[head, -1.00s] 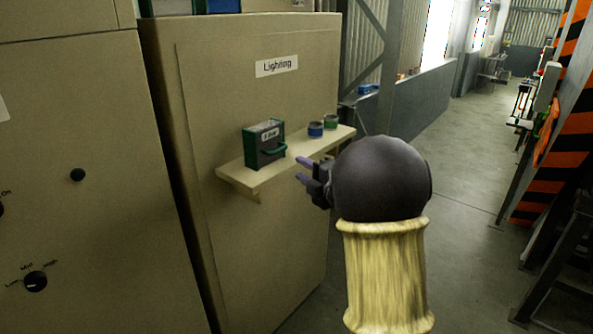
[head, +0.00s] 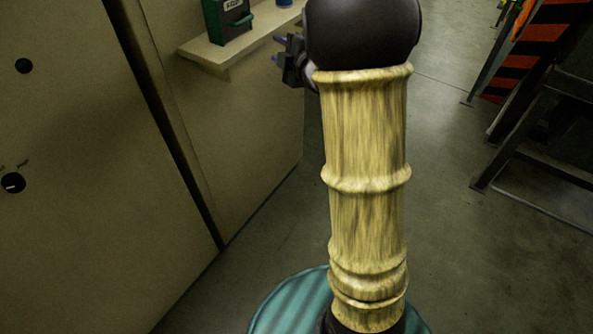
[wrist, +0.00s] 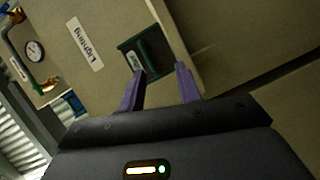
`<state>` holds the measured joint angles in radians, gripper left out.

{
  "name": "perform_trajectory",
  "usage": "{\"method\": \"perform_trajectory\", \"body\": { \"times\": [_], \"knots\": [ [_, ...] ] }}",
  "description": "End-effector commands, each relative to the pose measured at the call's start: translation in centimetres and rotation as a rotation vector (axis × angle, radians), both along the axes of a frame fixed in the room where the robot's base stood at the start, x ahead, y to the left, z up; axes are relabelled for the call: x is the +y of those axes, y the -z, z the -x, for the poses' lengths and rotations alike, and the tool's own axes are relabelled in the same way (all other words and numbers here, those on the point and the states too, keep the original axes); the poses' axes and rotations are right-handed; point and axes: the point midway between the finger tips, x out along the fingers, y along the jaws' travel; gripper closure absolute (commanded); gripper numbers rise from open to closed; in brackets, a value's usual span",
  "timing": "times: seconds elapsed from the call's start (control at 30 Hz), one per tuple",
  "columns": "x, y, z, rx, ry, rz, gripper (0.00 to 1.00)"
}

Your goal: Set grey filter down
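A dark box with a green frame and green handle (head: 228,20) stands upright on the cream wall shelf (head: 205,53) in the head view. Its top is cut off there. I see no other thing that could be the grey filter. It also shows in the wrist view (wrist: 148,52), just beyond my fingertips. My gripper (head: 279,48) is in front of the shelf, to the right of the box and apart from it. In the wrist view my gripper (wrist: 160,82) has its two purple fingers spread, with nothing between them.
A blue can (head: 285,3) stands on the shelf beyond the box, partly cut off. The shelf is fixed to a tall beige cabinet (head: 262,140). Grey floor (head: 455,200) is clear to the right, up to dark metal frames (head: 545,140) and an orange-black striped panel (head: 530,50).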

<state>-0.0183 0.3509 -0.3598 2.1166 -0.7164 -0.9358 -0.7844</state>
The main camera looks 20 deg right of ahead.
Motion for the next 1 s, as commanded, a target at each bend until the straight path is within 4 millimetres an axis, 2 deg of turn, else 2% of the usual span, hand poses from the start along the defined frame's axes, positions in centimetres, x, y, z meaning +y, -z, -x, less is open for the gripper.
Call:
{"method": "perform_trajectory", "body": {
  "times": [0.17,0.27,0.37,0.5,0.6,0.7,0.8,1.0],
  "knots": [
    [-0.6,4.2,3.8,0.276,0.253,-0.279,0.66],
    [-0.2,6.9,6.9,0.437,0.399,-0.433,0.66],
    [0.5,9.6,10.9,0.601,0.55,-0.575,0.66],
    [2.4,13.1,17.7,0.833,0.772,-0.752,0.66],
    [4.0,14.9,22.7,0.987,0.932,-0.849,0.66],
    [5.3,15.9,26.6,1.094,1.053,-0.907,0.66],
    [6.1,16.2,28.5,1.146,1.112,-0.93,0.66],
    [6.2,16.3,28.7,1.157,1.124,-0.934,0.66]
  ]
}}
